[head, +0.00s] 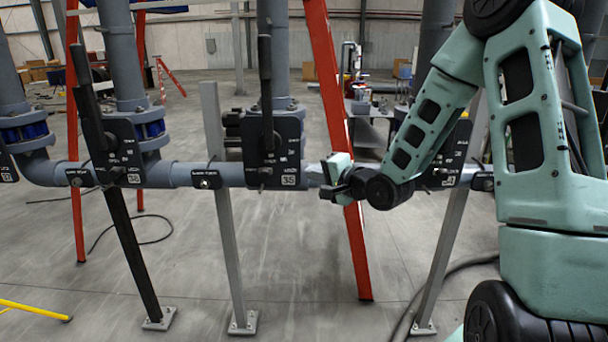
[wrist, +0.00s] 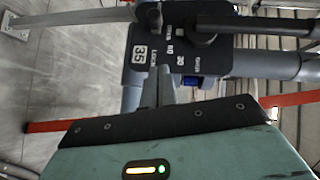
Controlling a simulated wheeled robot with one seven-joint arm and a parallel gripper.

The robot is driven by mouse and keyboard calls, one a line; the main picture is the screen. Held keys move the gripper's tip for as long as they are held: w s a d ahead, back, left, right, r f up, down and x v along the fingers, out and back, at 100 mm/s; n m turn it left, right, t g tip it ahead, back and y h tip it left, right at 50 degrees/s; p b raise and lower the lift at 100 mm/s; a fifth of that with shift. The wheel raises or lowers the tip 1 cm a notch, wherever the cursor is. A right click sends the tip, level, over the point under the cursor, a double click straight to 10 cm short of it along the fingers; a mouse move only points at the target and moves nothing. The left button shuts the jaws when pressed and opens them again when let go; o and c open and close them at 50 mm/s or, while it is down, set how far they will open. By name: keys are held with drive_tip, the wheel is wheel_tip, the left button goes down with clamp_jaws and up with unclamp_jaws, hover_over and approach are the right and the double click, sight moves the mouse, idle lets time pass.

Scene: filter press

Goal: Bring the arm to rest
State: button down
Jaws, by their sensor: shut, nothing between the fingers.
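My gripper (head: 318,176) is at the end of my teal arm, which reaches in from the right in the head view. Its fingers point left, toward the grey horizontal pipe and the black valve plate marked 35 (head: 272,150). In the wrist view my gripper's fingers (wrist: 158,82) are together and empty. The plate marked 35 (wrist: 150,52) and its black lever (wrist: 245,25) lie just beyond the fingertips there. I cannot tell whether the fingertips touch the pipe or plate.
Another valve plate with a black lever (head: 112,150) stands to the left. An orange-red ladder leg (head: 340,130) stands close behind my gripper. Metal posts (head: 228,250) support the pipe. A hose (head: 440,275) lies on the floor at right. Open floor lies below the pipe.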

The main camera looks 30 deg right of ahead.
drive_tip(key=shift+s+d+r, duration=0.1)
drive_tip(key=shift+s, duration=0.6)
drive_tip(key=s+a+f+n+g, duration=0.2)
drive_tip(key=s+a+n+g, duration=0.35)
drive_tip(key=a, duration=0.45)
drive_tip(key=s+a+f+n+g, duration=0.35)
drive_tip(key=s+a+n, duration=0.2)
drive_tip(key=a, duration=0.45)
drive_tip(key=s+a+r+n+g+h, duration=0.1)
drive_tip(key=s+a+n+g, duration=0.2)
drive_tip(key=s, duration=0.7)
drive_tip(key=s+a+r+n+g+h, duration=0.1)
drive_tip(key=s+a+n+g, duration=0.2)
drive_tip(key=s+n, duration=0.4)
drive_tip(key=s, duration=0.4)
drive_tip(key=shift+a+r+g, duration=0.2)
drive_tip(key=shift+a+g, duration=0.1)
